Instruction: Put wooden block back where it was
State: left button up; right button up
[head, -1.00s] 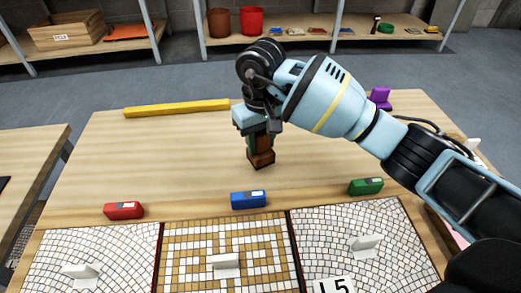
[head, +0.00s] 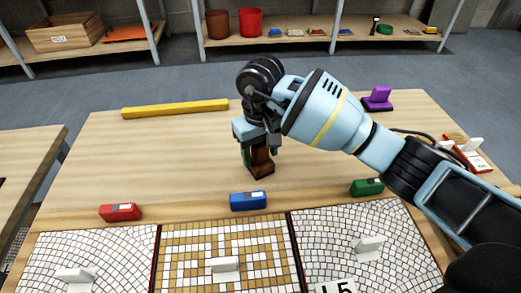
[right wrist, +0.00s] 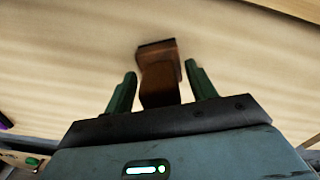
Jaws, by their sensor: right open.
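The brown wooden block (head: 261,163) stands on the table behind the blue block. My right gripper (head: 256,150) is over it, pointing down, with its fingers open. In the right wrist view the wooden block (right wrist: 160,75) lies between the two green fingers of my right gripper (right wrist: 162,88), with a gap on both sides. The upper part of the block is partly hidden by the gripper in the head view. My left gripper is not in view.
Red (head: 120,212), blue (head: 248,201) and green (head: 367,187) blocks stand along the mosaic panels (head: 190,255), which bear white handles. A yellow bar (head: 175,108) lies at the back left. A purple object (head: 378,98) stands at the back right. The table's middle left is clear.

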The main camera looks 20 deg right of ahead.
notch_tip(320, 180, up, 12)
jog(key=p, duration=0.3)
jog(key=shift+r, duration=0.15)
